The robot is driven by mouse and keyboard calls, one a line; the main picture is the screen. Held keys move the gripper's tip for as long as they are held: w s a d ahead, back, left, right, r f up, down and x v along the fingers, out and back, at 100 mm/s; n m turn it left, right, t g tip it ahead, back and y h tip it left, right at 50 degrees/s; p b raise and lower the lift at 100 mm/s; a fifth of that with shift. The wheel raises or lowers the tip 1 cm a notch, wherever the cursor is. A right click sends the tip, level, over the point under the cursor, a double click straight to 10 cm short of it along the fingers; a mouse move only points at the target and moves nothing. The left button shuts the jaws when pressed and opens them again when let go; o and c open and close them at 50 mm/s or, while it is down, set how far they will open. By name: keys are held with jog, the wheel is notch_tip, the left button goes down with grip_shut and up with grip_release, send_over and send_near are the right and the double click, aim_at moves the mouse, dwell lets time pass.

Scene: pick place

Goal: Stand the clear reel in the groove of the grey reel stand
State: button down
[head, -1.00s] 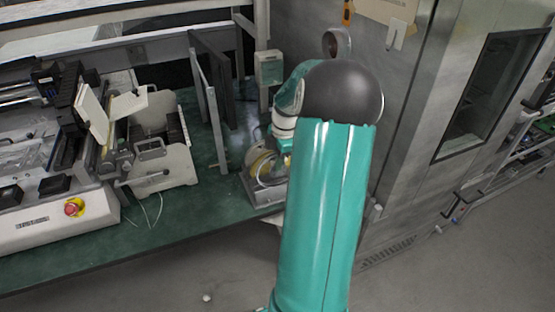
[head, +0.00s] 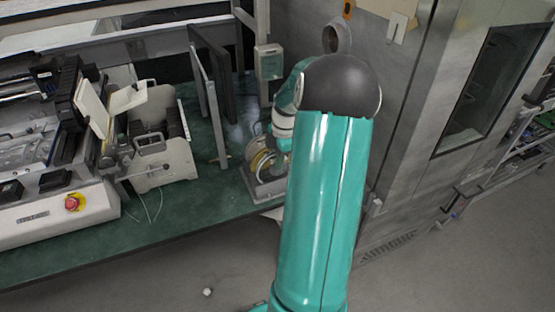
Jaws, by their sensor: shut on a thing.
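The grey reel stand (head: 262,191) sits near the right end of the green bench, partly hidden by my arm. A reel with a yellowish part and a pale clear rim, the clear reel (head: 265,166), is upright at the stand, low over its top. I cannot tell whether it rests in the groove. My gripper (head: 284,148) points down at the reel's upper right side and is shut on it. The fingertips and the right part of the reel are hidden behind my arm.
Dark and grey upright panels (head: 215,95) stand left of the reel stand. A printing machine (head: 100,150) with a red button fills the bench's left. A metal cabinet (head: 400,130) stands close on the right. Bare green bench (head: 200,205) lies in front of the panels.

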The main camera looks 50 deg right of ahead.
jog(key=shift+f, duration=0.55)
jog(key=shift+f, duration=0.3)
jog(key=c, duration=1)
grip_release()
jog(key=shift+c, duration=0.2)
jog(key=shift+r, duration=4)
